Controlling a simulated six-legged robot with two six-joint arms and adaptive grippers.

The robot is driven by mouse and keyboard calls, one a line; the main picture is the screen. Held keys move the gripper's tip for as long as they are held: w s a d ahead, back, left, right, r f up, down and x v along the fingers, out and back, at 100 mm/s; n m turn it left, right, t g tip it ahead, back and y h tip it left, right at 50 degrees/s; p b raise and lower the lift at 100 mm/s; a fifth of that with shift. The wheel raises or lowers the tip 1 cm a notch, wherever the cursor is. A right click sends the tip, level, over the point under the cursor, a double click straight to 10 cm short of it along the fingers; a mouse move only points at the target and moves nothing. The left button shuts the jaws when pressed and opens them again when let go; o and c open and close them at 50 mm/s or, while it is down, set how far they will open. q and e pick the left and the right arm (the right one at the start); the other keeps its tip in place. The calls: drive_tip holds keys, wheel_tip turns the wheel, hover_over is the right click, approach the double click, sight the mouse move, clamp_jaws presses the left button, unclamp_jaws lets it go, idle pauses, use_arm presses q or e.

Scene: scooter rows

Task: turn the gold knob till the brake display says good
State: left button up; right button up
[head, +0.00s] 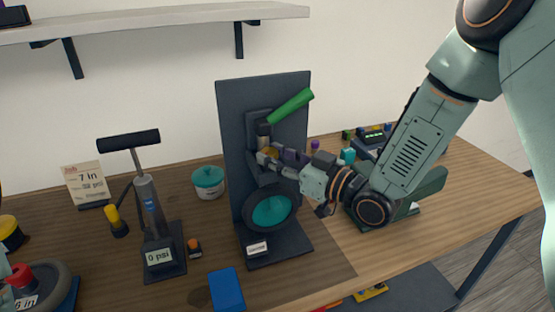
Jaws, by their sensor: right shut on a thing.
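The gold knob (271,153) sits on the front of a dark upright brake stand (234,150), mostly hidden by my right gripper. My right gripper (267,157) comes in from the right and is shut on the knob. A green lever (290,106) tilts up to the right above it. A dark wheel with a teal hub (271,212) is mounted below. A small white display (257,248) is on the stand's foot; its word is too small to read surely. My left gripper is not in view.
Several small items stand behind my right arm. A shelf (150,20) is above.

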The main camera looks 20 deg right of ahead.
drive_tip(key=h, duration=0.1)
drive_tip(key=m, duration=0.1)
drive_tip(key=t+h+b, duration=0.1)
drive_tip(key=shift+s+a+f+m+h, duration=0.2)
drive_tip(key=shift+a+f+m+h, duration=0.1)
drive_tip(key=shift+f, duration=0.05)
drive_tip(key=shift+a+r+m+t+h+b, duration=0.1)
drive_tip(key=shift+m+t+h+b, duration=0.45)
drive_tip(key=shift+m+h, duration=0.6)
drive_tip(key=shift+h, duration=0.55)
drive_tip(key=o, duration=1.2)
drive_tip(key=shift+w+r+t, duration=0.1)
drive_tip(key=shift+t, duration=0.15)
drive_tip(key=shift+c, duration=0.2)
drive_tip(key=shift+r, duration=0.1)
